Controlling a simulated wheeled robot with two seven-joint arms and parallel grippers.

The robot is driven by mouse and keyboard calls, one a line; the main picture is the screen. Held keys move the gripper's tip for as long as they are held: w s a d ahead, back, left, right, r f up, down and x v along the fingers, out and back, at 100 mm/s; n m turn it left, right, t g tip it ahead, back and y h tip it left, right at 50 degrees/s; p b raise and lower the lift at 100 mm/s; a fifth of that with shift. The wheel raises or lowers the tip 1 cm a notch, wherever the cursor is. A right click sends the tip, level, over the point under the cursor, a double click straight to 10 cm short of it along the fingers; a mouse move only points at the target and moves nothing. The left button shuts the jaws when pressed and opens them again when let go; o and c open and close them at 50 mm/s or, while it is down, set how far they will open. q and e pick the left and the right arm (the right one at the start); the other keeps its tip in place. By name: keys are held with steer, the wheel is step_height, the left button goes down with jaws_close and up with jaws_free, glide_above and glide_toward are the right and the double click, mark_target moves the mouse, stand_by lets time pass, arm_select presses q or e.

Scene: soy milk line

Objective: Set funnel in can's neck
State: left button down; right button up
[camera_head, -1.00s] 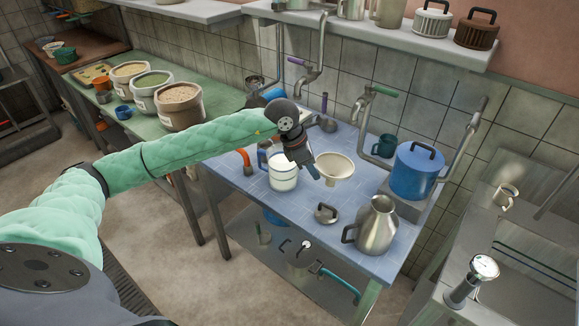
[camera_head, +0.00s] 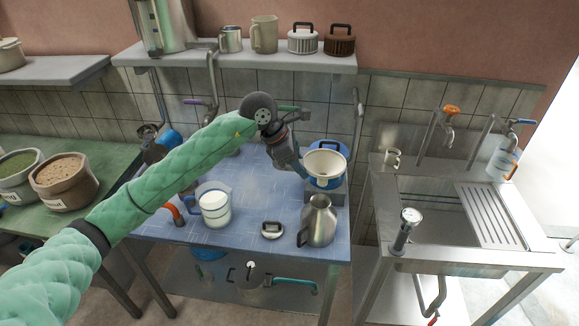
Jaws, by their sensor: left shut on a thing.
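A cream funnel (camera_head: 325,165) with a wide bowl is held up by its rim in my left gripper (camera_head: 303,171), which is shut on it. The funnel is in front of the blue pot in the picture and hides most of it. The steel can (camera_head: 318,224) with a side handle and narrow neck stands upright on the blue-tiled table, nearer than the funnel. The funnel is apart from the can, above and behind its neck in the picture. The funnel's spout is not clearly seen. My right gripper is not in view.
A dark-handled lid (camera_head: 271,230) lies left of the can, and a glass jug of white liquid (camera_head: 214,206) stands further left. The blue pot (camera_head: 335,148) sits on a grey block (camera_head: 338,198) behind. A steel sink (camera_head: 450,205) is to the right.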

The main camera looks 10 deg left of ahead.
arm_select(q)
step_height(320, 180, down, 6)
steer(key=b, duration=0.2)
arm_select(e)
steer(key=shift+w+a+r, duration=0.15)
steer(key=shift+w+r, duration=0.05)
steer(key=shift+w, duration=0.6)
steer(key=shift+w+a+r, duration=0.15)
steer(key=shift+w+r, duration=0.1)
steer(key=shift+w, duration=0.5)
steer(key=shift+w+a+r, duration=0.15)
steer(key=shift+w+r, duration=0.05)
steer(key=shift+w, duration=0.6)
arm_select(q)
steer(key=shift+f, duration=0.1)
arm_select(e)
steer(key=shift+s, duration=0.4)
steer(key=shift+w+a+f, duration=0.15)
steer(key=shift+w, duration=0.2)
arm_select(q)
steer(key=shift+b, duration=0.6)
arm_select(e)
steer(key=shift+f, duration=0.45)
arm_select(q)
steer(key=shift+f+b, duration=0.35)
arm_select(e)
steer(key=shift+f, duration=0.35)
